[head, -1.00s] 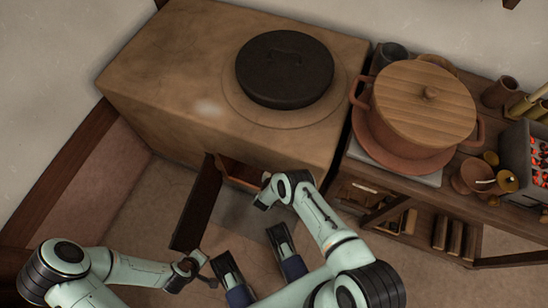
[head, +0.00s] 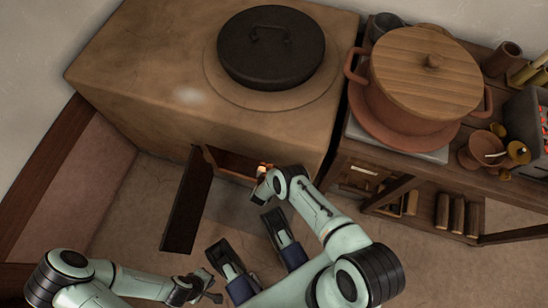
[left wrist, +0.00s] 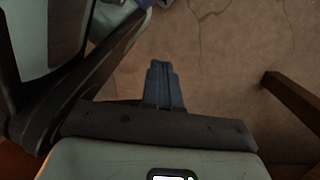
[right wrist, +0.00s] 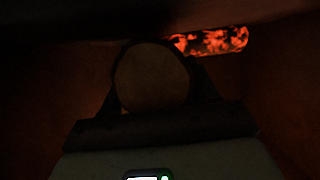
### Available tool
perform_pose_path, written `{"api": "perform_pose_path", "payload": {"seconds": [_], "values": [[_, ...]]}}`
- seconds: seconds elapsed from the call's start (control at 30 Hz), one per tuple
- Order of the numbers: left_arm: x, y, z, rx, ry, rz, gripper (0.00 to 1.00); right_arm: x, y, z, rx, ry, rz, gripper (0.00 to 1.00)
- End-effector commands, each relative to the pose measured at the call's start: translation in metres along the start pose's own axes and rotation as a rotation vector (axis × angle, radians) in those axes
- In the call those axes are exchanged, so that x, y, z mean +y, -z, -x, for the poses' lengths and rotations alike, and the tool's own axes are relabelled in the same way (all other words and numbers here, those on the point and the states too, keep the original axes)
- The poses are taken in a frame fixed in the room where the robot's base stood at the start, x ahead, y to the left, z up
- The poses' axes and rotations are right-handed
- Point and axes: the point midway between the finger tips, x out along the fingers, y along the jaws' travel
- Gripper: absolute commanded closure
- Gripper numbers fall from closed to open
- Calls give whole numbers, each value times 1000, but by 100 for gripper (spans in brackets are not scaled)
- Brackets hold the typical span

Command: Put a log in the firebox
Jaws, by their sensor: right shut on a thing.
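The stove's firebox (head: 240,163) is open at the front, with its dark door (head: 187,200) swung out to the left. My right gripper (head: 262,182) is at the right part of the opening. In the right wrist view it is shut on a log (right wrist: 152,78), seen by its round pale end. The log points into the dark firebox, and glowing embers (right wrist: 215,41) lie beyond it to the right.
A black lidded pan (head: 272,48) sits on the stove top (head: 150,60). A wooden table on the right bears a lidded clay pot (head: 425,80) and small vessels. Several logs (head: 457,214) stand on its lower shelf. The floor before the stove is clear.

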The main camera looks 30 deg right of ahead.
Motion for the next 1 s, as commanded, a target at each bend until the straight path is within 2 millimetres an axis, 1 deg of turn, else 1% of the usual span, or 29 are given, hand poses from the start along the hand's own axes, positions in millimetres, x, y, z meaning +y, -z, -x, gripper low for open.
{"api": "perform_pose_path", "payload": {"seconds": [0.03,0.07,0.2,0.5,0.67,0.7,0.73,0.77,1.0], "values": [[-6,-6,-7,-24,11,8,100,-1,-5,-4,3,0,-1,81],[-9,-9,-9,-38,17,12,100,-1,-7,-4,3,0,-2,81],[-16,-19,-13,-75,33,24,100,-1,-12,-6,4,0,-2,81],[-17,-20,-13,-78,34,24,100,-1,-12,-6,4,1,-2,81],[-16,-20,-12,-77,33,23,100,0,-16,-8,4,0,-1,81],[-16,-20,-13,-77,33,23,100,0,-16,-8,2,0,-1,28],[-16,-20,-12,-77,33,23,100,0,-16,-8,2,0,-1,18],[-16,-20,-12,-77,33,23,100,0,-16,-8,2,0,-1,15],[-16,-20,-12,-76,33,23,100,0,-16,-8,2,0,-1,15]]}}
